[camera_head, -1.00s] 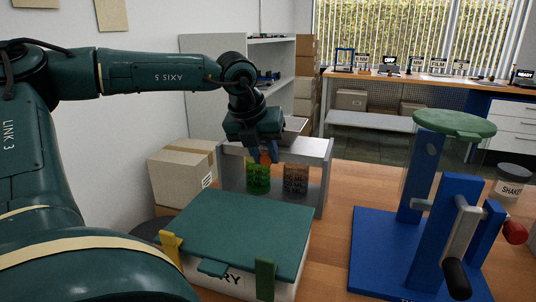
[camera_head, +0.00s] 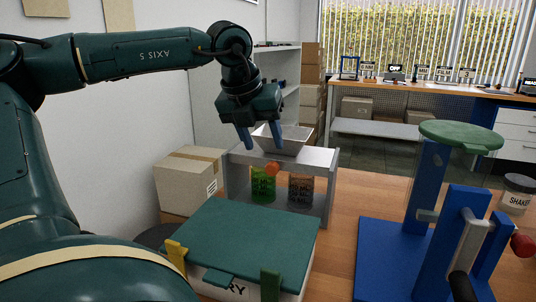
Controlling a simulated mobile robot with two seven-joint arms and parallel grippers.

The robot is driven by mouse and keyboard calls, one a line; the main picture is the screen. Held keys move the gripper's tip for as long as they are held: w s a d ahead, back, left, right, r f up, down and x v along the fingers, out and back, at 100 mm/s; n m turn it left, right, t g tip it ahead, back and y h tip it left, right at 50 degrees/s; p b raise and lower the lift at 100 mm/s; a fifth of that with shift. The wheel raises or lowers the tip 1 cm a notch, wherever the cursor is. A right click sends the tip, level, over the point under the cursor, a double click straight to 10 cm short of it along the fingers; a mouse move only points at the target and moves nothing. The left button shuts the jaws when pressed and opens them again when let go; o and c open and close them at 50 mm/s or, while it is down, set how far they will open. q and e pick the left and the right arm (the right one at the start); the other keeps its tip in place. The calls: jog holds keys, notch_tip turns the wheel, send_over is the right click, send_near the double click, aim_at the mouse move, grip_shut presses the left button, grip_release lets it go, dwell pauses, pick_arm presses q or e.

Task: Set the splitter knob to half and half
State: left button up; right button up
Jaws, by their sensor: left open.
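The splitter is a grey metal stand (camera_head: 318,157) with a flared tray-like hopper (camera_head: 284,146) on top. Its small orange-red knob (camera_head: 272,169) sits on the front, just below the top plate. The exact direction the knob points is too small to tell. Under the plate stand a green jar (camera_head: 263,187) and a brownish jar (camera_head: 300,188) with dark lettering. My left gripper (camera_head: 262,140) is open and empty, with its blue fingers pointing down. It is above and slightly left of the knob, apart from it, in front of the hopper. My right gripper is out of view.
A green-lidded box (camera_head: 245,243) stands in front of the splitter, with yellow and green clips. A cardboard box (camera_head: 187,180) is at left. A blue press (camera_head: 385,255) with a green round top stands at right, near a shaker jar (camera_head: 516,195). Wood between is clear.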

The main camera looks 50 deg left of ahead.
pick_arm(q)
jog(key=v, duration=0.6)
dwell(0.4)
